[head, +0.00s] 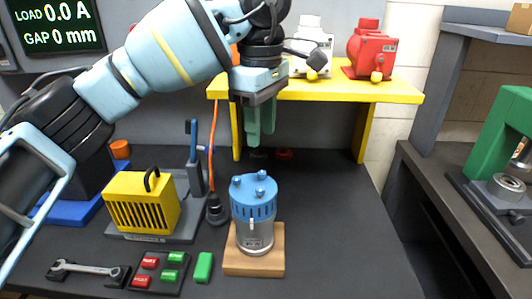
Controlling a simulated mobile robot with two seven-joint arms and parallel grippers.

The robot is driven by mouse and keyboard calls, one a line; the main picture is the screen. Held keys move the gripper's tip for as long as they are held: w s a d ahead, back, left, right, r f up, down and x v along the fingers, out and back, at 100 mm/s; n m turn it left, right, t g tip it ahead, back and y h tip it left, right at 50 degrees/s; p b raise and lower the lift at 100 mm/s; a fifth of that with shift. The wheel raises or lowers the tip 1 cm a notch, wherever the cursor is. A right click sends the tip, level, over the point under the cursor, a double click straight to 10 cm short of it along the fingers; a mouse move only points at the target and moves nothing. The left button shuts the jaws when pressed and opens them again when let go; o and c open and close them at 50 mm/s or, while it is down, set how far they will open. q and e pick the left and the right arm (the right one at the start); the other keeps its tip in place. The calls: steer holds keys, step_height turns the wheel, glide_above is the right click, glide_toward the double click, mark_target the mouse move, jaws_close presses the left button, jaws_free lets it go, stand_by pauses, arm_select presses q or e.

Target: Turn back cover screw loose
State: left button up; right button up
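A small motor (255,230) stands upright on a wooden block (255,263) in the middle of the bench. Its lower body is silver, and its top is a blue slotted cover (253,206). Several blue knob-like screws (237,180) stick up from the cover. My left gripper (260,140) hangs above the motor with its green fingers pointing down, apart from the cover. The fingers appear close together with nothing seen between them, but the angle hides the gap. My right gripper is not in view.
A yellow shelf (330,91) behind holds a white motor (311,45) and a red motor (371,48). Left are a yellow slotted box (144,207), a button panel (158,270), a green block (203,267) and a wrench (88,268). The bench right of the motor is clear.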

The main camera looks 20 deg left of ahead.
mark_target(262, 173)
arm_select(q)
steer(key=shift+s+f, duration=0.15)
steer(key=shift+f, duration=3.85)
